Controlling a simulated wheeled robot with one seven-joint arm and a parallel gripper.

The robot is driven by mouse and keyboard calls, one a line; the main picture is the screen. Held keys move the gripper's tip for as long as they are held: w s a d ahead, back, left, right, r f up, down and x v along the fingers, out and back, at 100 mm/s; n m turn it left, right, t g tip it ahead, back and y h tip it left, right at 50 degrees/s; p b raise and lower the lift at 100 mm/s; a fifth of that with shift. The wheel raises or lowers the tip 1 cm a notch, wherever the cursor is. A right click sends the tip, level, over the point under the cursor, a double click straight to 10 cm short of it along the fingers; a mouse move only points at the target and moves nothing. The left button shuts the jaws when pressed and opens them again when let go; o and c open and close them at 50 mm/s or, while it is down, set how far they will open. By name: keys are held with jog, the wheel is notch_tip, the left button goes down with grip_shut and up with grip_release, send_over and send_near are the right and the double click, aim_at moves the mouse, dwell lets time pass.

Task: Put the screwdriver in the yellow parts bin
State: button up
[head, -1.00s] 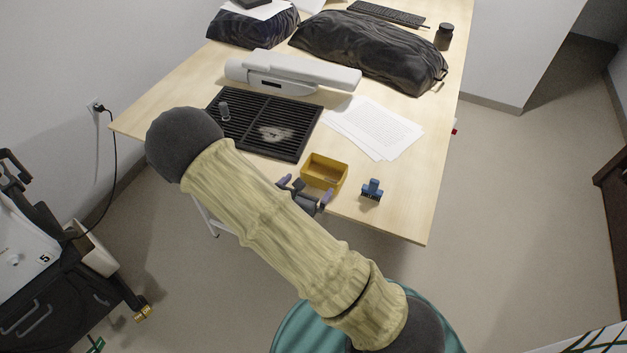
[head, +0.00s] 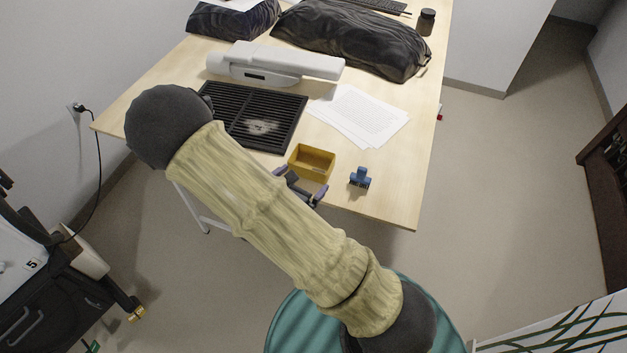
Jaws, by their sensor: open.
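The yellow parts bin (head: 325,160) stands near the front edge of the wooden table, open at the top. I cannot make out anything lying in it. My gripper (head: 301,183) is open just in front of the bin, at the table's front edge, with its purple fingertips apart. My forearm hides part of it, and I cannot tell its height or whether it touches the bin. I cannot pick out a screwdriver in the view; it may be hidden behind my arm.
A blue tool-like item (head: 360,178) stands right of the bin. Behind are a black grille (head: 285,127), papers (head: 357,116), a white device (head: 273,64) and a dark covered bundle (head: 350,38). The table's right front is bare. A cart (head: 60,290) stands at left.

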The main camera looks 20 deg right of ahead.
jog(key=s+d+r+m+g+y, duration=0.1)
jog(key=s+d+r+m+g, duration=0.1)
jog(key=s+d+m+g, duration=0.35)
jog(key=s+d+r+m+g+y, duration=0.1)
jog(key=s+d+r+m+g, duration=0.2)
jog(key=s+m, duration=0.45)
jog(key=w+a+r+m+t+y, duration=0.1)
jog(key=a+r+m+y, duration=0.3)
jog(key=m, duration=0.9)
notch_tip(320, 180, up, 4)
jog(key=w+y, duration=0.1)
jog(key=y, duration=0.2)
jog(key=shift+a+f+m+t, duration=0.2)
jog(key=shift+a+m+t, duration=0.05)
jog(key=shift+m+t, duration=0.1)
